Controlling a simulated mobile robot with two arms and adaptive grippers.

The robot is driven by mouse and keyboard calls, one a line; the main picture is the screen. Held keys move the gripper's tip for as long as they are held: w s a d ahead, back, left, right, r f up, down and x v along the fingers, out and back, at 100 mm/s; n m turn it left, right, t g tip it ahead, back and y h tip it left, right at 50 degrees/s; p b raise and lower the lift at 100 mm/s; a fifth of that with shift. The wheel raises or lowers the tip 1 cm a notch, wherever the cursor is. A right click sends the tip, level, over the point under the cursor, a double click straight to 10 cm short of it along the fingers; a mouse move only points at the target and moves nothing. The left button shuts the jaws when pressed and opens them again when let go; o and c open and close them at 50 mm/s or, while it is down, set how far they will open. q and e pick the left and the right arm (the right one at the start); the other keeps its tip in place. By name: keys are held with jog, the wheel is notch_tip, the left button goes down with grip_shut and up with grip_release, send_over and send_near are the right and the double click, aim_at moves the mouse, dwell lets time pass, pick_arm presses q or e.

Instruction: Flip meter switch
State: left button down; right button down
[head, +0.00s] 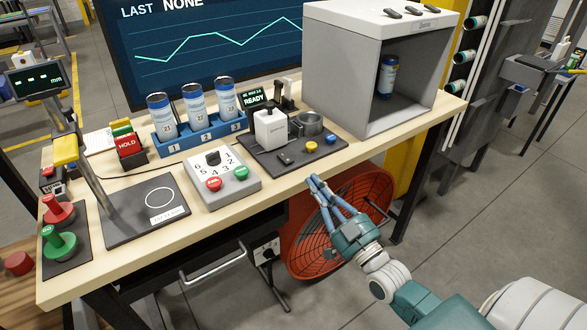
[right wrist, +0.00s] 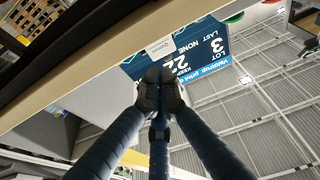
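A dark meter with a lit display reading "mm" (head: 36,80) stands at the far left above the bench. I cannot make out a switch on it. My right gripper (head: 314,182) is in front of the bench's front edge, below and right of the button panel, far from the meter. Its blue fingers are together at the tips and hold nothing. The right wrist view shows the dark fingertips (right wrist: 159,84) meeting, with the bench edge beyond. My left gripper is not in view.
The wooden bench (head: 255,188) holds a dial panel (head: 221,178) with red and green buttons, a blue rack (head: 200,139) of cans, a white printer (head: 270,130) and a grey booth (head: 350,70). A red fan (head: 300,255) stands beneath. Red and green knobs (head: 60,245) sit at the left.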

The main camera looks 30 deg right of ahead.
jog(key=shift+s+a+r+t, duration=0.1)
jog(key=shift+r+t, duration=0.05)
jog(key=shift+r, duration=0.5)
jog(key=shift+s+a+r+t, duration=0.1)
jog(key=shift+r+t, duration=0.05)
jog(key=shift+r, duration=0.45)
jog(key=shift+w, duration=0.1)
notch_tip(320, 180, up, 4)
jog(key=p, duration=0.2)
send_over(293, 172)
jog(key=shift+f, duration=0.2)
notch_tip(293, 172, down, 3)
jog(key=shift+f, duration=0.7)
